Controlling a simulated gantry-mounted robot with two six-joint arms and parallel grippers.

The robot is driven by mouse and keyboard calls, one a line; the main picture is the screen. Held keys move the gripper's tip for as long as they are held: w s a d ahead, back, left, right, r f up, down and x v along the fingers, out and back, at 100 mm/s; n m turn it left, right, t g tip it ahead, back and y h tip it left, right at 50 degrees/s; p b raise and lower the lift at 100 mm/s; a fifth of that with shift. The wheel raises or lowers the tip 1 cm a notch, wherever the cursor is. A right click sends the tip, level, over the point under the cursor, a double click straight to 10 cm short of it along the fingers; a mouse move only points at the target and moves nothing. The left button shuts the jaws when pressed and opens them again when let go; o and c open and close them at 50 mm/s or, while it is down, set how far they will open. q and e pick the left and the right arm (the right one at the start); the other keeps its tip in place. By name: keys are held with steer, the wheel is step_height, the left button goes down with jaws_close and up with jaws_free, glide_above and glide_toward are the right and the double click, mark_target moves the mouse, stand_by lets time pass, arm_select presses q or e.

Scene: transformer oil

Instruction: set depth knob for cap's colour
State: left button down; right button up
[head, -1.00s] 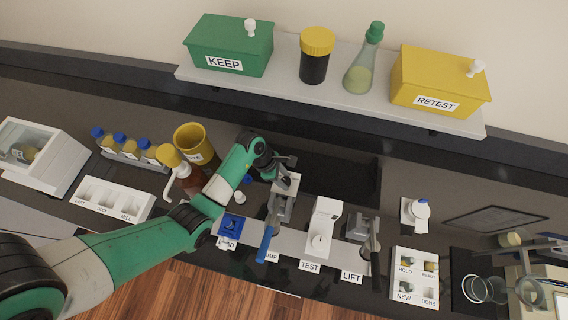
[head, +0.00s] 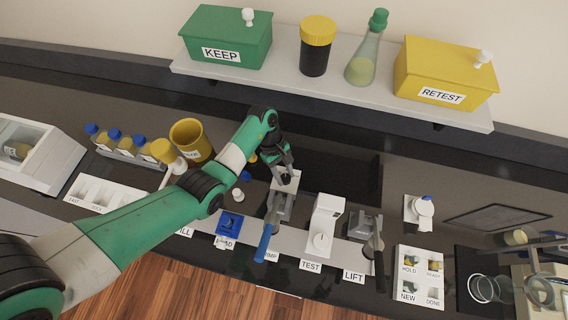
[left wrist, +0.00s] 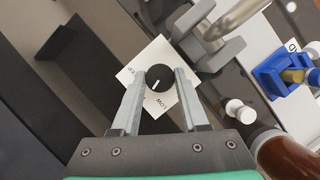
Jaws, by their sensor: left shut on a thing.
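The depth knob (left wrist: 159,78) is a round black dial with a white pointer line, on a white plate (left wrist: 185,97) whose readable word is "LOW"; the other label is partly cut off. In the left wrist view the pointer aims down-left. My left gripper (left wrist: 159,76) has one finger on each side of the knob and is shut on it. In the head view the left gripper (head: 284,174) is at the knob's white plate (head: 288,184), behind the blue-handled clamp (head: 270,230). A blue holder (left wrist: 276,77) bears a yellowish vial. My right gripper is not in view.
Several blue-capped bottles (head: 115,140) stand in a rack at left, near a yellow cup (head: 188,138). The TEST unit (head: 325,225) and LIFT lever (head: 375,240) stand right of the clamp. Green KEEP (head: 227,37) and yellow RETEST (head: 446,72) boxes sit on the shelf.

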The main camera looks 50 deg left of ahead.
arm_select(q)
steer(key=shift+w+m+g+b, duration=0.1)
steer(key=shift+m+g+b, duration=0.55)
steer(key=shift+m, duration=0.95)
steer(key=shift+c, duration=2.1)
jaws_free()
steer(key=p+v, duration=0.3)
steer(key=v, duration=0.8)
steer(key=shift+r, duration=0.35)
